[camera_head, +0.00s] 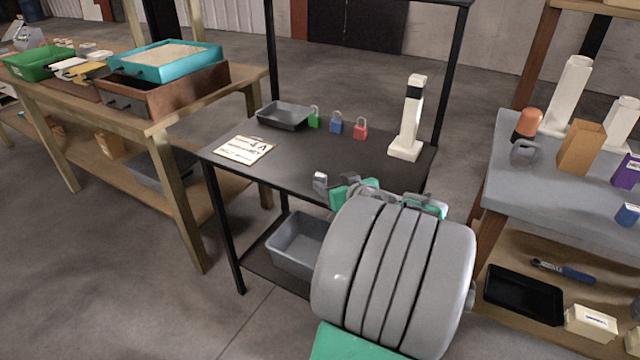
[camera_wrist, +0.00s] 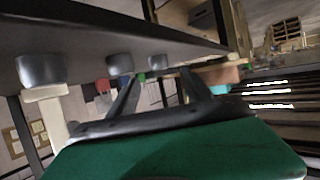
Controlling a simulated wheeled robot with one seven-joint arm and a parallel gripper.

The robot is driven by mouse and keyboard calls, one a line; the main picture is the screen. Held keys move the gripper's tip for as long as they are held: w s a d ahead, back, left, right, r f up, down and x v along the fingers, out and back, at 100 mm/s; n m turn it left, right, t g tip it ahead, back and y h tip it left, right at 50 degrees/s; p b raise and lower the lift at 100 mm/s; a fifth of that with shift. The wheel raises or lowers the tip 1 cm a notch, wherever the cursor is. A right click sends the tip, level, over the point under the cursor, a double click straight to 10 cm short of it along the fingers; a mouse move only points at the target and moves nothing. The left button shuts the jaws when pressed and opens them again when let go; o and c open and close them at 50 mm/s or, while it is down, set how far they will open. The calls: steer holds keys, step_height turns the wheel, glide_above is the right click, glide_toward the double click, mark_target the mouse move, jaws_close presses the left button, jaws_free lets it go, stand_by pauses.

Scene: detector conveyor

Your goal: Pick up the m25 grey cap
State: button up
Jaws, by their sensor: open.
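Three grey caps stand in a row near the edge of the dark table, seen upside down in the wrist view: a left one (camera_wrist: 40,70), a middle one (camera_wrist: 118,67) and a right one (camera_wrist: 158,62). They look smaller toward the right; no size marks are legible, so I cannot tell which is the m25 cap. My gripper (camera_wrist: 160,74) is open and empty. Its fingers point toward the table from the edge side, near the middle and right caps, apparently not touching. In the head view my arm hides the gripper and much of the table's front edge.
On the dark table (camera_head: 300,160) are a grey tray (camera_head: 284,116), green (camera_head: 314,118), blue (camera_head: 336,124) and red (camera_head: 360,129) padlocks, a labelled card (camera_head: 244,150) and a white stand (camera_head: 405,148). A grey bin (camera_head: 296,245) sits below. A loaded bench (camera_head: 598,180) stands right.

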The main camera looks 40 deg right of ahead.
mark_target(322, 177)
steer(key=x, duration=0.8)
steer(key=shift+c, duration=0.2)
jaws_close()
